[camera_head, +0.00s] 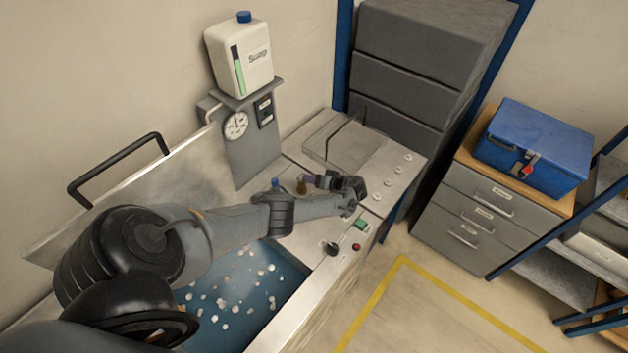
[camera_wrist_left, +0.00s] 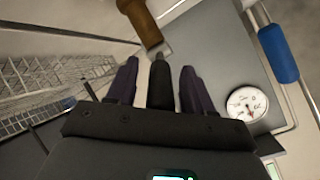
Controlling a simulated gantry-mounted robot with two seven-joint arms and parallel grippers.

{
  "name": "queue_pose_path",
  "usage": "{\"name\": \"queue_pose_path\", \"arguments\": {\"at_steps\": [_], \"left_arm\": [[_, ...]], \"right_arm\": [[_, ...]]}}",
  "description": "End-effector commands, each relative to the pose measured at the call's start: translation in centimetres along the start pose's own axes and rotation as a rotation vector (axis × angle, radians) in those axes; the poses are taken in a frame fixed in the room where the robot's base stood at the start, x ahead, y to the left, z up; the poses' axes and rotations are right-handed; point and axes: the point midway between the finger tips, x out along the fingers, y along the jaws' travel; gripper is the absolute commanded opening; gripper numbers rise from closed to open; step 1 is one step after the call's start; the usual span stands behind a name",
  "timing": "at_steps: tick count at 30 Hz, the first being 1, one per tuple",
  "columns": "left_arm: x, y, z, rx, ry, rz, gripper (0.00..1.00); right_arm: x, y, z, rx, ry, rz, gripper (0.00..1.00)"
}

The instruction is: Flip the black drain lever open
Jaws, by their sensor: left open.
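My left gripper (camera_head: 312,181) reaches across the bench top in the head view, with its fingers pointing left at a row of small handles. In the left wrist view the gripper (camera_wrist_left: 159,68) is open, with its two dark fingers apart. A black upright piece (camera_wrist_left: 160,84), which looks like the black drain lever, shows between the fingers. I cannot tell whether they touch it. A brown handle (camera_wrist_left: 141,22) is just beyond it, and a blue handle (camera_wrist_left: 278,54) is to the right. In the head view the lever is hard to make out beside the gripper.
A blue basin (camera_head: 245,290) with white bits lies below my left arm. A panel with a gauge (camera_head: 236,125) and a soap bottle (camera_head: 240,60) stand behind.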

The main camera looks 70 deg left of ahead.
Motion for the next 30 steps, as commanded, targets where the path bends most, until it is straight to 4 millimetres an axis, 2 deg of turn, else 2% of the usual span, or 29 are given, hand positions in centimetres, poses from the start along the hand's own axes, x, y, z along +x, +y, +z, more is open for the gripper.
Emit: {"name": "queue_pose_path", "arguments": {"at_steps": [12, 18, 24, 30], "left_arm": [[-6.5, 0.0, -0.1, 0.001, 0.001, 0.003, 0.52], [-9.2, 0.1, 0.0, 0.001, 0.000, 0.003, 0.52], [-10.3, 0.0, 0.0, 0.002, 0.000, 0.001, 0.52], [-10.4, 0.1, 0.1, 0.002, 0.000, 0.001, 0.52]], "right_arm": [[-1.3, 0.1, -0.4, 0.000, 0.000, 0.000, 0.43], [-1.6, 0.1, -0.5, -0.002, 0.000, 0.001, 0.43], [-1.7, 0.2, -0.5, -0.005, -0.001, 0.004, 0.43], [-1.7, 0.2, -0.5, -0.006, 0.000, 0.005, 0.43]]}}
